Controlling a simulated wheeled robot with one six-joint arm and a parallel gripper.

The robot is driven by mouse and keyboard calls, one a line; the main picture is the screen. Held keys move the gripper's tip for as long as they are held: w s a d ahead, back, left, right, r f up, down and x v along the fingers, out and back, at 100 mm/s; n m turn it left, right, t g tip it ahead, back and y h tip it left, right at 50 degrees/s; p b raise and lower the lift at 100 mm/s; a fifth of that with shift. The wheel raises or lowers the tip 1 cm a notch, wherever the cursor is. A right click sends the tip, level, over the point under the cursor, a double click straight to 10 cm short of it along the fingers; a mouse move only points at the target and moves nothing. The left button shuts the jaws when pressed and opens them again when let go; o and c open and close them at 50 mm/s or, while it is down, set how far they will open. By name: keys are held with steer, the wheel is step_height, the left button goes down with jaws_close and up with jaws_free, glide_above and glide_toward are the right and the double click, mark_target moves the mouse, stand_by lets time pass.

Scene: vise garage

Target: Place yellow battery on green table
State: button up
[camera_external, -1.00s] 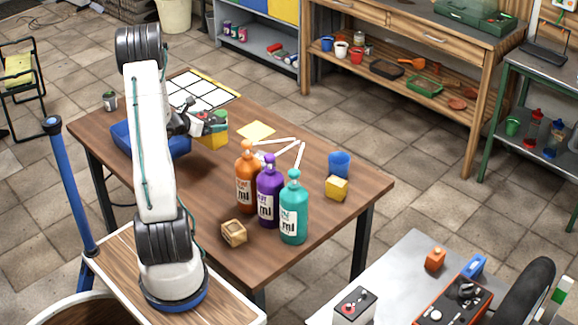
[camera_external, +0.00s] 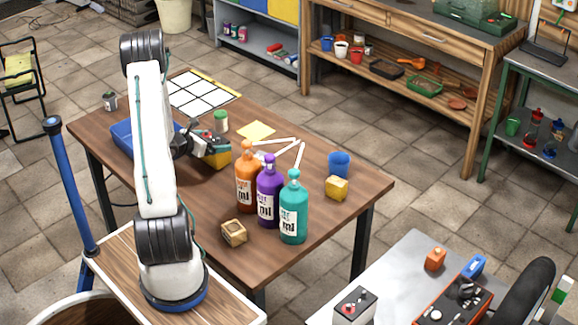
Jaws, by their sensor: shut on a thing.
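A yellow block (camera_external: 222,159), which looks like the yellow battery, is in my gripper (camera_external: 213,149) above the back left part of the wooden table. My gripper is shut on it, and the fingers partly cover it. I cannot tell whether its underside touches the tabletop. A table with a green frame and a grey top (camera_external: 545,73) stands at the far right edge, well away from my gripper; it looks like the green table.
Orange (camera_external: 246,182), purple (camera_external: 268,193) and teal (camera_external: 292,210) bottles stand in front of my gripper. A blue cup (camera_external: 339,164), yellow cube (camera_external: 337,188), wooden cube (camera_external: 234,232), blue bin (camera_external: 124,139) and green-lidded can (camera_external: 221,122) share the tabletop.

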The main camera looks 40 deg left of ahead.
steer(key=o, duration=1.4)
steer(key=shift+f, duration=0.1)
steer(key=shift+r, duration=0.2)
steer(key=v, duration=1.2)
